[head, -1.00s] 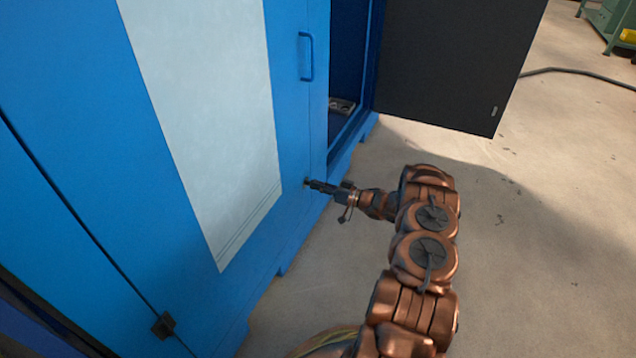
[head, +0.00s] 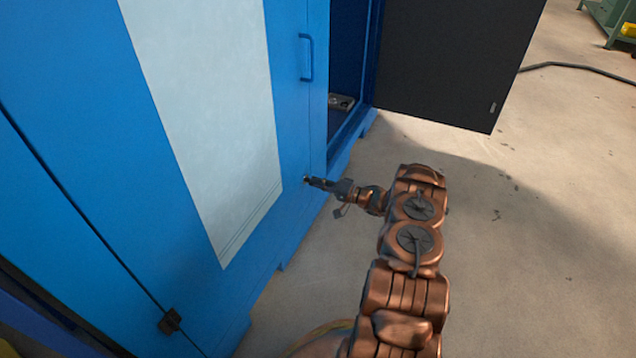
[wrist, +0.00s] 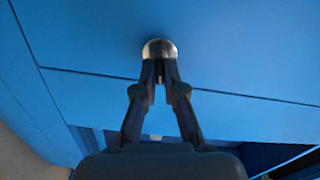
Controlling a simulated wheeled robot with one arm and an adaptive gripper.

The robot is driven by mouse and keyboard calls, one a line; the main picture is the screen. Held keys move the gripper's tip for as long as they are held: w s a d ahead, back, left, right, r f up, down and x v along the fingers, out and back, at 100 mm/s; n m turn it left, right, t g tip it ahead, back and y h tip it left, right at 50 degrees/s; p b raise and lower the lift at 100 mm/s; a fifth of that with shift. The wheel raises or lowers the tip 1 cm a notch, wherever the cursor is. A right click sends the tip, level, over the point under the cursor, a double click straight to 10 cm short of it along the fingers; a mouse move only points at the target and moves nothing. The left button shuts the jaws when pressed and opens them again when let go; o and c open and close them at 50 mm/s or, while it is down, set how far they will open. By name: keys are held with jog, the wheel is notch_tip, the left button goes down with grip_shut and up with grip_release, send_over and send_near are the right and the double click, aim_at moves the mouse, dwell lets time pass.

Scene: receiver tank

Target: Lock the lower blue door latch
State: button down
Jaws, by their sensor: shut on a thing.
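The blue door (head: 290,130) fills the left of the head view, with a pale panel (head: 205,110) on it and a blue handle (head: 306,57) near its right edge. The lower latch shows in the wrist view as a round silvery piece (wrist: 159,48) on the blue face, next to a seam. My gripper (head: 312,181) is at the lower right part of the door. In the wrist view my gripper (wrist: 160,74) is shut on the latch, and its fingertips hide the latch's middle. The latch's turn position cannot be told.
A dark door panel (head: 445,60) stands open at the right of the cabinet. A black hinge (head: 169,321) sits at the lower left. The concrete floor (head: 530,230) is clear at the right; a dark hose (head: 580,67) lies at the back.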

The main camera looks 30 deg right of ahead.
jog(key=shift+m, duration=1.2)
jog(key=c, duration=1.3)
grip_release()
jog(key=shift+o, duration=0.2)
jog(key=shift+s, duration=0.1)
jog(key=v, duration=1.2)
jog(key=shift+f, duration=0.1)
